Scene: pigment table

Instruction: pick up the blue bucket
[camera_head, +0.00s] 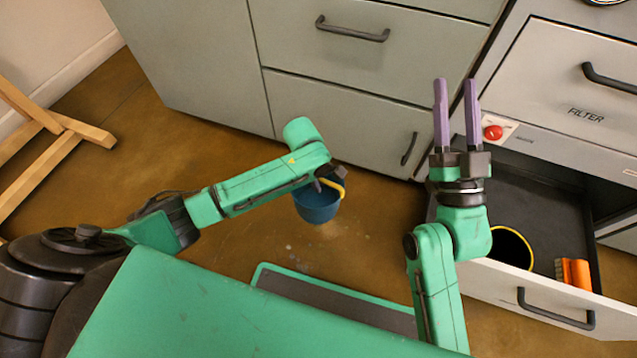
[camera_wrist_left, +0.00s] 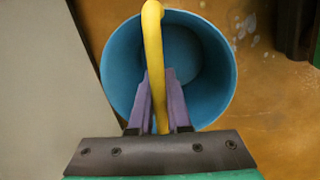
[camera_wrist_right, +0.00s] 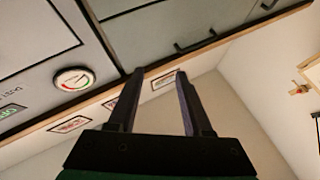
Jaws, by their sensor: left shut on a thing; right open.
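The blue bucket (camera_head: 317,206) with a yellow handle (camera_head: 334,187) is in front of the grey cabinet in the head view, partly hidden by my left arm. My left gripper (camera_head: 318,184) is shut on the bucket's yellow handle. In the left wrist view the purple fingers (camera_wrist_left: 160,100) close around the handle, and the open blue bucket (camera_wrist_left: 216,75) looks empty beneath them. Whether its base touches the floor I cannot tell. My right gripper (camera_head: 456,115) is open and empty, its purple fingers pointing up the picture; the fingers also show apart in the right wrist view (camera_wrist_right: 155,100).
An open drawer (camera_head: 465,275) at the right holds a dark round container with a yellow rim (camera_head: 530,250) and an orange brush (camera_head: 573,272). A red button (camera_head: 493,132) is above it. A wooden frame (camera_head: 70,130) stands at far left. Brown floor is clear around the bucket.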

